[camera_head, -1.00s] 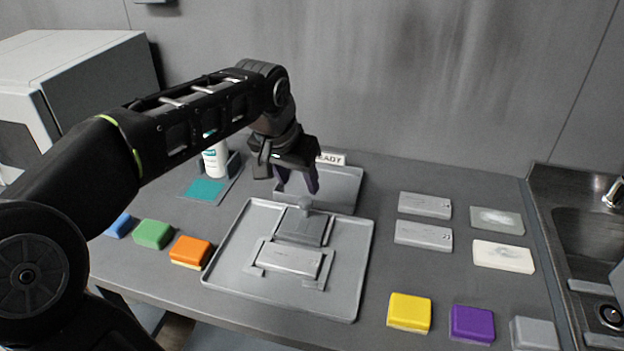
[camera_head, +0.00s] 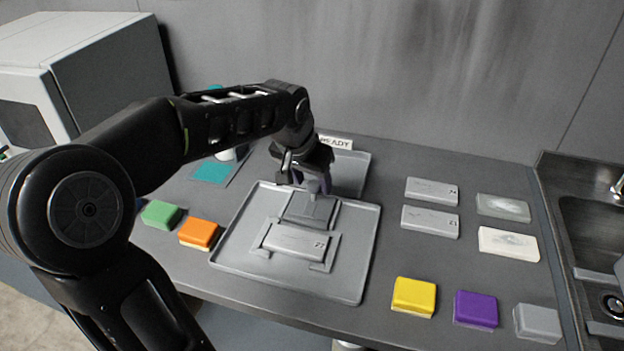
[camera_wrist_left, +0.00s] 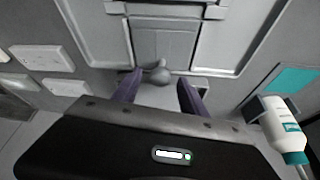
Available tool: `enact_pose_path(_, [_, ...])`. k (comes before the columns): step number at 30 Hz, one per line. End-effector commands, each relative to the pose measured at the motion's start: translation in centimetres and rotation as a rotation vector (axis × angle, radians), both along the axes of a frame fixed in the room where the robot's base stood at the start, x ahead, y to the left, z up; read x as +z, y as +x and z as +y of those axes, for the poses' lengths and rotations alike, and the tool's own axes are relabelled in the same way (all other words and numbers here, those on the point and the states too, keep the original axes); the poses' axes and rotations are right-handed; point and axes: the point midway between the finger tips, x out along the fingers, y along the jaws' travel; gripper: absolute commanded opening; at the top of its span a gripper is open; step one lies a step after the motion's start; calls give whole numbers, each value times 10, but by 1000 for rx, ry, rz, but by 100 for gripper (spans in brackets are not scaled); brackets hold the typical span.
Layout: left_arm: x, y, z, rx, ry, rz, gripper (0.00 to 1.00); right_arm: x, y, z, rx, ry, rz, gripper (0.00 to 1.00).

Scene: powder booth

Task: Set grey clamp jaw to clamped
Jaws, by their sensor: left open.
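The grey clamp jaw (camera_head: 310,208) is a flat hinged plate on the grey tray (camera_head: 235,255), just behind a grey block (camera_head: 297,242) in a bracket. Its round knob (camera_wrist_left: 157,73) shows at the plate's edge in the left wrist view. My left gripper (camera_head: 313,184) is above the back edge of the jaw and hides the knob in the head view. In the left wrist view its purple fingers (camera_wrist_left: 160,92) are spread open, with the knob between and slightly beyond them. Contact cannot be told. My right gripper is out of view.
A grey bin (camera_head: 352,172) marked READY stands behind the tray. A white bottle (camera_wrist_left: 285,130) is to the side. Grey blocks (camera_head: 430,221), a yellow sponge (camera_head: 413,296) and a purple sponge (camera_head: 475,309) lie right. Orange (camera_head: 199,232) and green (camera_head: 160,214) sponges lie left.

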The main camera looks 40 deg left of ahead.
Motion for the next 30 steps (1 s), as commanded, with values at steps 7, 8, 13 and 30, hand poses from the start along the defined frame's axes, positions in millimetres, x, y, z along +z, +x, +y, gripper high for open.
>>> enact_pose_path(7, [-4,1,0,0,0,0,50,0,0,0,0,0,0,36])
enact_pose_path(8, [-4,1,0,0,0,0,50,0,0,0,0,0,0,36])
enact_pose_path(13, [-4,1,0,0,0,0,41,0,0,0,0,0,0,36])
enact_pose_path(30, [-4,1,0,0,0,0,0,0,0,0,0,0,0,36])
